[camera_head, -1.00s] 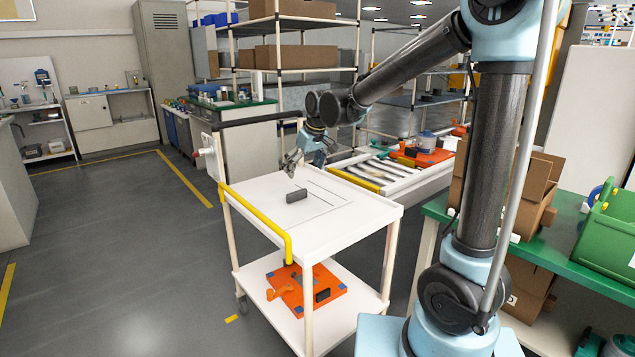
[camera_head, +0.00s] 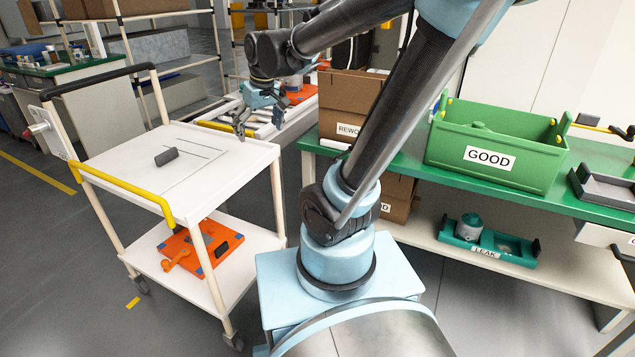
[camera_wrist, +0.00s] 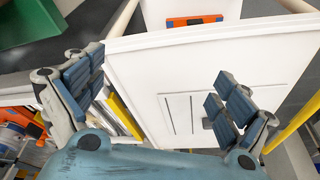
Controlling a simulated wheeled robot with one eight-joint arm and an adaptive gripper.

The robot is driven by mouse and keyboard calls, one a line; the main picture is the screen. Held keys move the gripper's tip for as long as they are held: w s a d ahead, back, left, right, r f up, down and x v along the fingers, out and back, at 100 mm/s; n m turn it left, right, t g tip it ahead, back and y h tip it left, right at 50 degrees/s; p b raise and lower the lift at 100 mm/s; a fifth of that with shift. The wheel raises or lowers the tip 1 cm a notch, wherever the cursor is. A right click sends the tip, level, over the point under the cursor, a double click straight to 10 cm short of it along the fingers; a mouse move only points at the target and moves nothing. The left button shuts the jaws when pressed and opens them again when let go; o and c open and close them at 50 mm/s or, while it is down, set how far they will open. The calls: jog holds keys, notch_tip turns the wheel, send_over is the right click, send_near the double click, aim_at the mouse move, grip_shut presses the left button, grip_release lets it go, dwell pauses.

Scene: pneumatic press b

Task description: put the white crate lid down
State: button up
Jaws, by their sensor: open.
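The white crate lid (camera_head: 196,166) lies flat on the white top of the cart (camera_head: 250,158). It shows as a thin panel outline with dark slots and a dark grey block-shaped handle (camera_head: 166,157). In the wrist view the lid (camera_wrist: 182,110) lies beyond my fingers, and the handle is partly hidden by the right finger. My gripper (camera_head: 260,122) is open and empty. It hangs near the cart's far right corner, apart from the handle. Its spread fingers (camera_wrist: 158,72) also show in the wrist view.
An orange tray (camera_head: 190,250) sits on the cart's lower shelf. A yellow rail (camera_head: 125,188) edges the cart. To the right, a green bench holds a green GOOD crate (camera_head: 490,145) and a cardboard REWORK box (camera_head: 348,100). A LEAK tray (camera_head: 487,243) stands below. Floor left of the cart is clear.

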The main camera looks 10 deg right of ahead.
jog(key=s+d+f+m, duration=0.2)
jog(key=s+d+f, duration=0.3)
jog(key=s+d, duration=0.2)
jog(key=s+d+f+m+h, duration=0.1)
jog(key=s+d+f+m, duration=0.1)
jog(key=s+d+f, duration=0.3)
jog(key=s+d, duration=0.1)
jog(key=s, duration=0.3)
jog(key=shift+s+d+f+m+g, duration=0.2)
jog(key=shift+s+d+m+g, duration=0.1)
jog(key=shift+d+m+g, duration=0.1)
